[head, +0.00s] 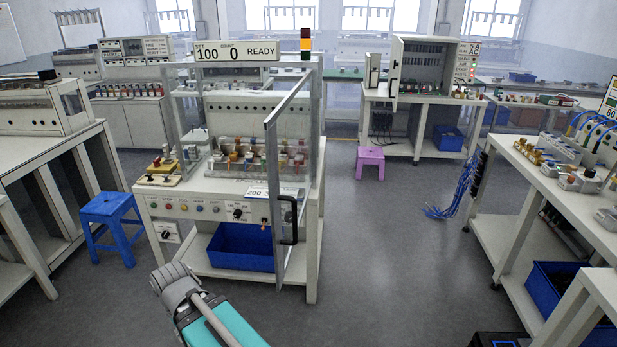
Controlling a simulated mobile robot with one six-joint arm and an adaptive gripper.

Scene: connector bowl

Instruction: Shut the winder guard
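The winder (240,108) stands on a white bench left of the middle. Its guard (270,160) is a clear panel in a grey metal frame. The guard stands open, swung out toward me from the right side of the winder. A dark handle (289,220) sits on the lower part of the guard. The front of the winder is uncovered, and several spools show inside. Part of my arm shows at the bottom, in front of the bench.
A blue stool (110,215) stands left of the winder bench and a purple stool (370,160) behind it to the right. A blue bin (240,245) sits on the bench's lower shelf.

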